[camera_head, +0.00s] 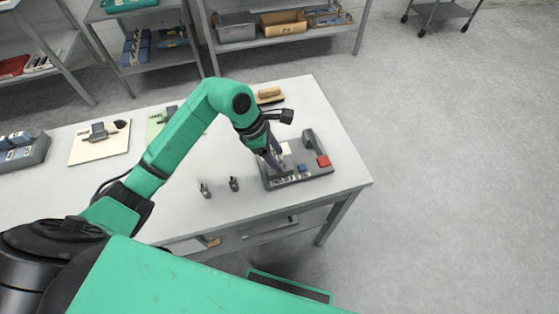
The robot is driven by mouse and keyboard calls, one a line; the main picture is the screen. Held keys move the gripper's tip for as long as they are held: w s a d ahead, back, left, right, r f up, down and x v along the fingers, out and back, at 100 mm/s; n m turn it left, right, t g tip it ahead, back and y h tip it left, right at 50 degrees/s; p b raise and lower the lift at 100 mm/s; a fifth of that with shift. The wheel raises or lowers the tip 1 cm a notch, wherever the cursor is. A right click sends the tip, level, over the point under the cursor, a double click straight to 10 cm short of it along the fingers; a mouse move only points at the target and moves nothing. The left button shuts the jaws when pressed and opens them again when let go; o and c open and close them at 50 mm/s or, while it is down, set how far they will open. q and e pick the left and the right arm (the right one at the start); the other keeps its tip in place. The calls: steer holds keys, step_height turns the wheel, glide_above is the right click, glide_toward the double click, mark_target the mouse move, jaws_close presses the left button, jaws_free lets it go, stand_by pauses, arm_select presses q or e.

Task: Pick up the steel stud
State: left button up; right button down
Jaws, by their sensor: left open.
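Two small dark grey metallic pieces stand upright on the white table, one on the left (205,190) and one on the right (233,184). They look like studs, but I cannot tell which is the steel one. My left gripper (276,162) is open and points down over the left part of a grey fixture (318,170), to the right of both pieces. The fixture bears a red block (323,161), a small blue block and a raised grey post. The gripper's fingers hide part of the fixture, and whether anything sits between them is unclear. My right gripper is out of view.
A pale board with dark parts (100,146) and a grey bin of blue items (22,156) are at the table's left. A brush-like item (269,96) lies behind my arm. The table's front right corner is clear. Shelves stand behind.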

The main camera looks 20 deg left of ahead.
arm_select(q)
jaws_close()
